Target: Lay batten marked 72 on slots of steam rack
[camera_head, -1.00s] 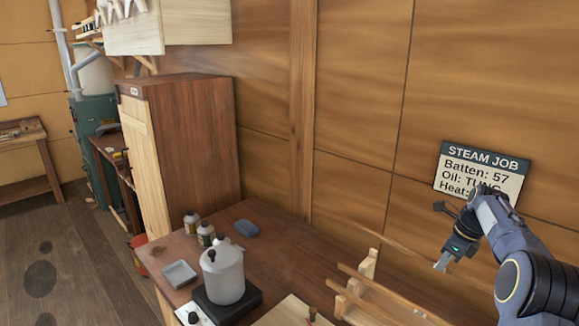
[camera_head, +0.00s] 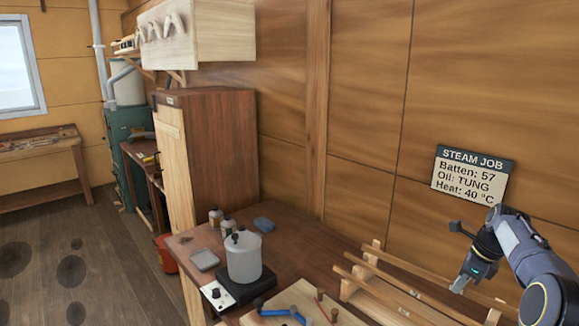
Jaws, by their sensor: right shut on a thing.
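My right gripper (camera_head: 461,287) comes in from the right and is shut on a long thin wooden batten (camera_head: 408,266). The batten slants from upper left to lower right along the back of the steam rack (camera_head: 348,289). Its far left end is close to the rack's back upright; I cannot tell whether it touches. Other pale battens (camera_head: 378,282) lie across the rack in front, with small marks too small to read. I cannot read a number on the held batten. My left gripper is out of view.
A wall sign (camera_head: 473,175) reads "STEAM JOB, Batten: 57, Oil: TUNG, Heat: 40 °C". A white pot (camera_head: 244,258) stands on a dark hot plate (camera_head: 238,290) on the bench.

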